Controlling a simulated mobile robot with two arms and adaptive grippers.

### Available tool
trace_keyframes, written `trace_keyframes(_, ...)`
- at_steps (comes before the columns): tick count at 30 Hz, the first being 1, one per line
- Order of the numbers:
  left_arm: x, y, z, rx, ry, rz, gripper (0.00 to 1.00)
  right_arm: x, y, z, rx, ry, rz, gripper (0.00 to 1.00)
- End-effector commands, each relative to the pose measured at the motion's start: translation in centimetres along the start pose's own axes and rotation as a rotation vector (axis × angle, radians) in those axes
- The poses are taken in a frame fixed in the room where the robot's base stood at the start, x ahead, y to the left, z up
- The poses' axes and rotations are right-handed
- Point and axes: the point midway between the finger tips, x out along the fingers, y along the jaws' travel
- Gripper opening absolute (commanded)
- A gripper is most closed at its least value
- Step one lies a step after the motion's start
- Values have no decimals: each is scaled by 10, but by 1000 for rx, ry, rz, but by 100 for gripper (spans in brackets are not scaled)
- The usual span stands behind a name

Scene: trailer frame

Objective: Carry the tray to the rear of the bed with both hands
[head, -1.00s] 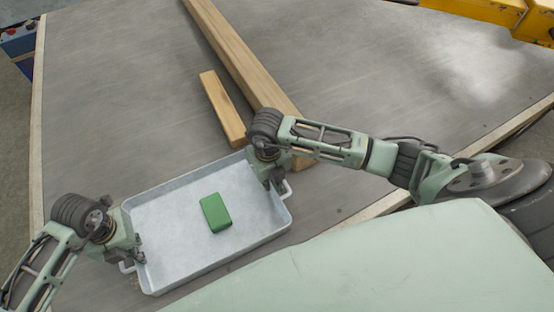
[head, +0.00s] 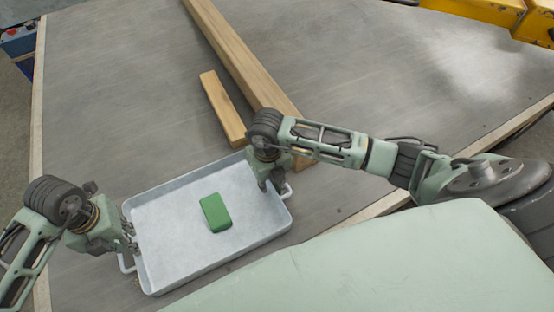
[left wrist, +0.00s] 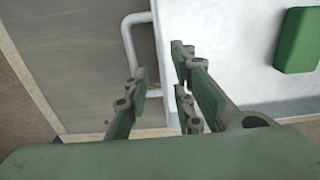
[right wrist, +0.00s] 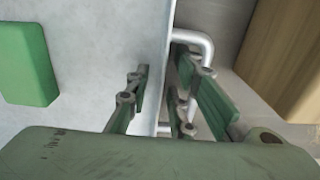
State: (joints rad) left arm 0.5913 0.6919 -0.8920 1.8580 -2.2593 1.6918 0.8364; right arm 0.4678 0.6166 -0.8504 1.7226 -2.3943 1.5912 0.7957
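The light grey tray (head: 168,273) lies on the bed with a green block (head: 215,212) resting inside it. It has a white handle at each short end. My left gripper (head: 131,247) is at the tray's left end; in the left wrist view its fingers (left wrist: 160,95) are apart, near the left handle (left wrist: 131,42) and the tray wall. My right gripper (head: 275,183) is at the right end; in the right wrist view its fingers (right wrist: 158,95) are apart, on either side of the tray wall by the right handle (right wrist: 205,45). Neither is closed on a handle.
A long wooden beam (head: 235,55) and a short wooden piece (head: 222,108) lie on the grey bed (head: 120,90) behind the tray. Yellow machinery (head: 500,12) stands at the top right. The bed's left part is clear.

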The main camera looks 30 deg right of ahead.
Motion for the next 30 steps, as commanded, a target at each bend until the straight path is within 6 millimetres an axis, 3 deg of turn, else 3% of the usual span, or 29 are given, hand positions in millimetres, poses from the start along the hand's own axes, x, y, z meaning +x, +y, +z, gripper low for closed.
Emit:
trace_keyframes(8,-14,0,0,0,0,-1,23,-9,-2,1,1,-1,-4,23)
trace_keyframes(21,-14,0,0,1,0,-1,23,-96,0,1,-1,-4,-1,23)
trace_keyframes(30,-14,0,0,1,0,-1,23,-120,0,0,1,-1,-1,23)
